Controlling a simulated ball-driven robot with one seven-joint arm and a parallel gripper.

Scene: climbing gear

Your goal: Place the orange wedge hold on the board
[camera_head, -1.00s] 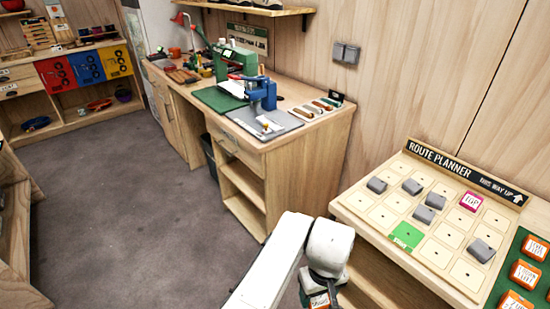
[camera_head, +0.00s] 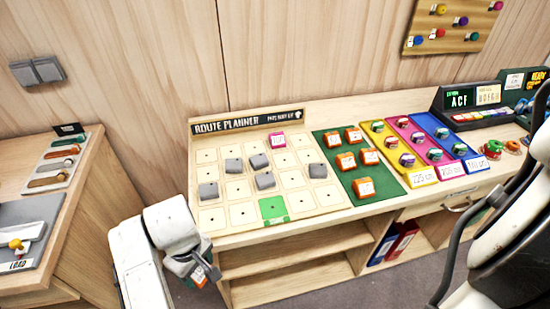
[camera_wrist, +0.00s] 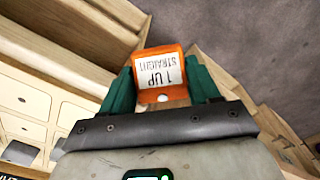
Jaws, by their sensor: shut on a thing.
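My gripper (camera_head: 200,272) is in front of the lower left corner of the route planner board (camera_head: 210,221), out beyond the counter edge. In the wrist view my gripper (camera_wrist: 160,88) has its green fingers shut on an orange hold (camera_wrist: 158,66). The hold's white label reads "1 UP STRAIGHT", upside down in that view. The board is a pale grid of squares with small dark holes. It carries several grey blocks (camera_head: 265,181), a pink block marked TOP (camera_head: 277,140) in the top row and a green square (camera_head: 273,208) in the bottom row.
A green mat (camera_head: 336,168) with several orange holds (camera_head: 364,188) lies right of the board. Coloured trays (camera_head: 411,145) with small holds stand farther right. Open shelves (camera_head: 290,258) are under the counter. A workbench (camera_head: 100,180) stands at the left, with a gap between.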

